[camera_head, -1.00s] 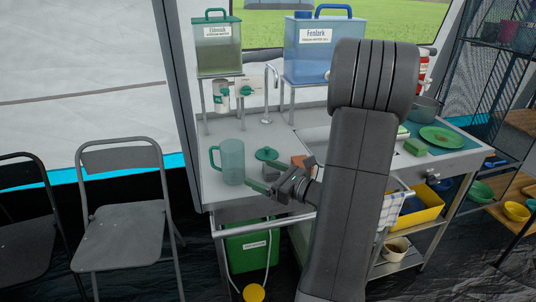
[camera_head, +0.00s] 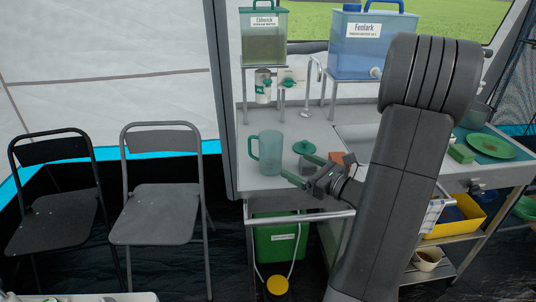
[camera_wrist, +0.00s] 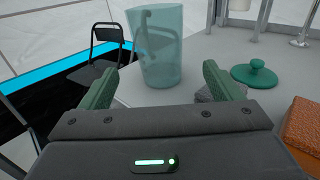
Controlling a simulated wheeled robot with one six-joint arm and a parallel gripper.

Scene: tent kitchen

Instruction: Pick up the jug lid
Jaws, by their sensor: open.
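The jug lid (camera_head: 304,147) is a round green disc with a knob, lying on the grey counter to the right of the jug. In the wrist view the lid (camera_wrist: 255,76) is beyond and right of my right finger, apart from it. The clear teal jug (camera_head: 270,153) stands upright and uncovered; in the wrist view the jug (camera_wrist: 156,48) is straight ahead, beyond my fingertips. My gripper (camera_head: 296,165) is open and empty at the counter's front, with green fingers; it also shows in the wrist view (camera_wrist: 160,76).
An orange-brown block (camera_wrist: 304,125) lies right of my gripper, and a small grey object (camera_wrist: 206,93) is by my right finger. A green dispenser (camera_head: 264,40) and a blue dispenser (camera_head: 370,48) stand at the back. A metal rail (camera_head: 290,217) runs along the counter front.

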